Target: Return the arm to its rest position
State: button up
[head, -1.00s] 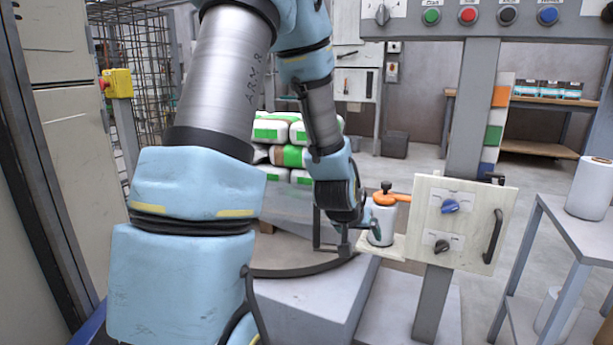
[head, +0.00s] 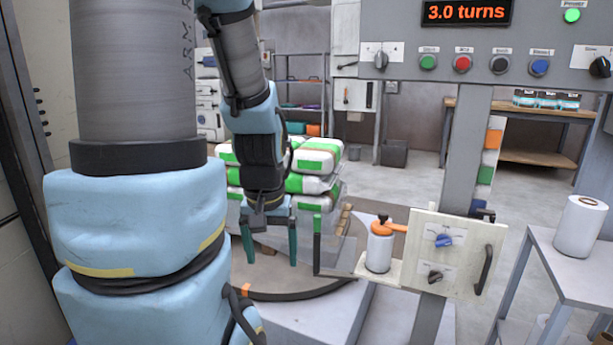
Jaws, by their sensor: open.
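My arm fills the left of the head view, with its forearm bent down toward the middle. My gripper (head: 270,256) points downward with its two teal fingers spread apart and nothing between them. It hangs in front of the stacked white and green bags (head: 315,163). The orange-topped canister (head: 379,248) stands on a small shelf to the right of my gripper, apart from it.
A grey post carries a control panel (head: 480,62) with buttons and a display reading "3.0 turns". A panel with knobs and a handle (head: 459,250) is lower down. A side table (head: 570,262) with a white roll (head: 580,226) stands at right.

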notch_tip(320, 180, up, 20)
jog(key=p, duration=1.8)
jog(key=shift+r, duration=0.2)
